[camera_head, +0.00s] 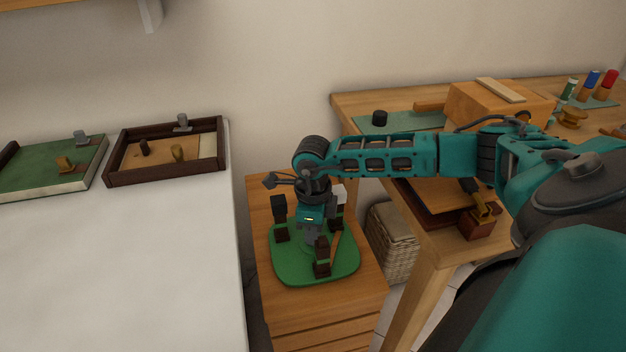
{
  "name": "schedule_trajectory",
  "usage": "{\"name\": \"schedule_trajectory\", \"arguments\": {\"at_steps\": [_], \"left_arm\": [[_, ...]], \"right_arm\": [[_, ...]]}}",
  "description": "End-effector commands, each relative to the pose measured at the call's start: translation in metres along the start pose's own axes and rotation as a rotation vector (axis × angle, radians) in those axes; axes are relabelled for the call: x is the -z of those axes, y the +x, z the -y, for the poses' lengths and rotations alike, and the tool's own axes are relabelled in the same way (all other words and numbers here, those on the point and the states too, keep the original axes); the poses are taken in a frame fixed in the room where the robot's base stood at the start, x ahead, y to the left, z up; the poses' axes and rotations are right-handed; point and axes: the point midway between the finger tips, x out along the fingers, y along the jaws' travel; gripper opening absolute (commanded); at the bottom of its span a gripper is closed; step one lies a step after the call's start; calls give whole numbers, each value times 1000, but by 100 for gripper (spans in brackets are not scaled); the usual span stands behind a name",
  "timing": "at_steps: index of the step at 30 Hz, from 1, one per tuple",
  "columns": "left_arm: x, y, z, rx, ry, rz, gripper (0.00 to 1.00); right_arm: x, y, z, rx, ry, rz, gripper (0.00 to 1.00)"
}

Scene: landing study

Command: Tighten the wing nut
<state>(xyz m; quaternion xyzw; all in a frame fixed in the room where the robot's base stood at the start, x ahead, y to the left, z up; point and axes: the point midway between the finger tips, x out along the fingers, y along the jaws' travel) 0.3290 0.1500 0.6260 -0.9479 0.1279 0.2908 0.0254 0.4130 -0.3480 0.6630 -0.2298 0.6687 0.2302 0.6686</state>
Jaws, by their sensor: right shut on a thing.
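A green base plate (290,268) with several dark upright posts sits on a small wooden stand. My right gripper (314,243) points down over the middle of the plate, among the posts. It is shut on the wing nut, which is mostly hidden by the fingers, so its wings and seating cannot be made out. A thin orange-brown stick (335,247) shows beside the front post. My left gripper is not in view.
The wooden stand (310,312) is between a white table (120,270) and a wooden workbench (345,101). The table holds a dark-framed tray (167,178) and a green board (40,178). A wicker basket (393,243) stands under the bench. The white table's front is clear.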

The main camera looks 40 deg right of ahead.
Motion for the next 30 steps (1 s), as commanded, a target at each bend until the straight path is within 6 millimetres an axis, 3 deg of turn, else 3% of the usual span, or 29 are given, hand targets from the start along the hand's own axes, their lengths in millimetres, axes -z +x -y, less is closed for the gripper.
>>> {"name": "schedule_trajectory", "arguments": {"at_steps": [16,17,18,28,30], "left_arm": [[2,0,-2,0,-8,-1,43],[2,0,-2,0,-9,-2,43],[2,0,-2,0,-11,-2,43],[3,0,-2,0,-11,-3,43],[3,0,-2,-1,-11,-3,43]], "right_arm": [[-1,0,0,0,29,2,0],[-1,0,0,0,29,1,12],[-1,0,0,0,28,2,15],[0,0,0,0,28,1,47],[0,0,0,0,28,1,48]]}}
